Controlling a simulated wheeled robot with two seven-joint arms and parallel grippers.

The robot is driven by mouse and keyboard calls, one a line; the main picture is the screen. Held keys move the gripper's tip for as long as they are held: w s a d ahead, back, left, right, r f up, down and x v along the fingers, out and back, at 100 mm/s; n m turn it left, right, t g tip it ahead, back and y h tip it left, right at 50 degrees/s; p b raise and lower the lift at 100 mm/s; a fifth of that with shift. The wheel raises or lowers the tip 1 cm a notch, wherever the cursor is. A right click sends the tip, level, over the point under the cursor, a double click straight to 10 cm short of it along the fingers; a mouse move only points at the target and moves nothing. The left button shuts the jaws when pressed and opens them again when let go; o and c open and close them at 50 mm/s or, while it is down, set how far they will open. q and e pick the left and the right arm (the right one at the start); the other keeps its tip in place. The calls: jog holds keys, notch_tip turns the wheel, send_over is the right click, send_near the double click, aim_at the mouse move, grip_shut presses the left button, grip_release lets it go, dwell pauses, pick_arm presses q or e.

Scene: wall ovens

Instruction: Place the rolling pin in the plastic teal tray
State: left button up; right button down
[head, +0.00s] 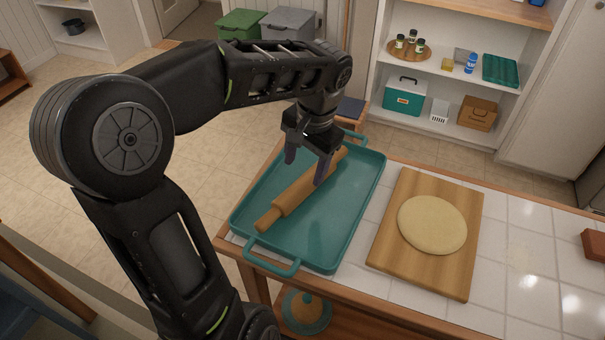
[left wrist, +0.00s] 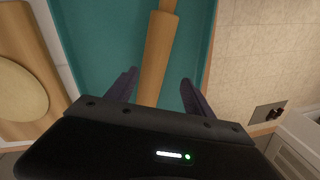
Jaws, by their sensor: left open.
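The wooden rolling pin (head: 292,197) lies inside the teal tray (head: 330,252), slanting from the front left to the back right. The tray rests on the left end of the tiled counter. My left gripper (head: 308,172) is open above the pin, pointing down, and covers part of its far half in the head view. In the left wrist view, the gripper's fingers (left wrist: 158,92) are apart, with the pin (left wrist: 160,50) running between them and the tray (left wrist: 100,50) around it. My right gripper is not in view.
A wooden board (head: 391,245) with flat round dough (head: 432,224) lies right of the tray. A reddish block (head: 594,245) sits at the counter's right edge. Shelves (head: 440,68) with boxes and jars stand behind. A lidded pot (head: 306,312) is below the counter.

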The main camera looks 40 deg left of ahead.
aim_at(309, 182)
pick_arm(q)
notch_tip(309, 182, up, 7)
jog(key=d, duration=0.1)
